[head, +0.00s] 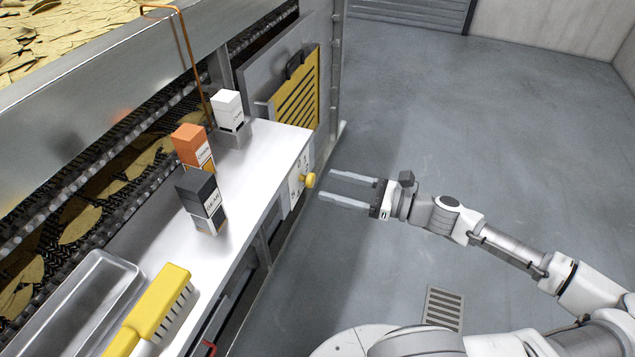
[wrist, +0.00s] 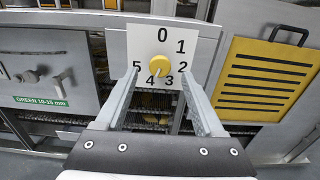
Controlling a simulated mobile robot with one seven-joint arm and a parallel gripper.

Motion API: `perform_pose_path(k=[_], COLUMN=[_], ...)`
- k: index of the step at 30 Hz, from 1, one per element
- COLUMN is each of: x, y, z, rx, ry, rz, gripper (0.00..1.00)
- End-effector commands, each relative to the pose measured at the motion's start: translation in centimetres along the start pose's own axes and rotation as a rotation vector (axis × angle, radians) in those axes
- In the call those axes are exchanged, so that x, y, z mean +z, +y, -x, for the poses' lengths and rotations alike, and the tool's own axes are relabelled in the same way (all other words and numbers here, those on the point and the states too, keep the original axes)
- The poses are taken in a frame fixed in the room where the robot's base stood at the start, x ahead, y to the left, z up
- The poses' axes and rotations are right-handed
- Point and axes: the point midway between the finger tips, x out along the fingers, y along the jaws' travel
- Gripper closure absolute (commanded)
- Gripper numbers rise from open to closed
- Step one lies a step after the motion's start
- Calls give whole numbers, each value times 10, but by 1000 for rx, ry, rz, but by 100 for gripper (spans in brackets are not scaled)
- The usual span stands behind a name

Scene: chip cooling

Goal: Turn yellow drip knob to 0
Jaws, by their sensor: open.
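The yellow drip knob (head: 310,180) sticks out from a white dial plate (head: 297,186) on the front of the counter. In the wrist view, the round knob (wrist: 161,65) is in the middle of the dial plate (wrist: 148,40), with 0 at the top and 1 to 5 running clockwise around it. I cannot tell which number the knob points to. My gripper (head: 327,185) is open and empty, just right of the knob in the head view. In the wrist view, my gripper (wrist: 160,74) has one finger on each side of the knob, apart from it.
White, orange and dark boxes (head: 228,111) (head: 191,147) (head: 201,203) stand on the counter (head: 255,158). A yellow brush (head: 160,303) and a metal tray (head: 75,305) are at the near end. A slotted yellow panel (wrist: 268,80) is right of the dial. Floor behind my gripper is clear.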

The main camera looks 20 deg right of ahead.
Motion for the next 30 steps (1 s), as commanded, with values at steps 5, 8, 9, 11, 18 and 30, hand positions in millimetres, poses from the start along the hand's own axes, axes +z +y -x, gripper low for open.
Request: perform_pose_path(k=[5,8,9,11,18,30], x=[-1,0,0,0,0,0], y=[0,0,0,0,0,0], z=[-29,-38,-41,-44,-45,-45], rx=[3,1,1,1,0,0], ry=[-1,-1,-1,-1,0,0], rz=[0,-1,0,0,0,-1], gripper=[30,30,30,30,30,89])
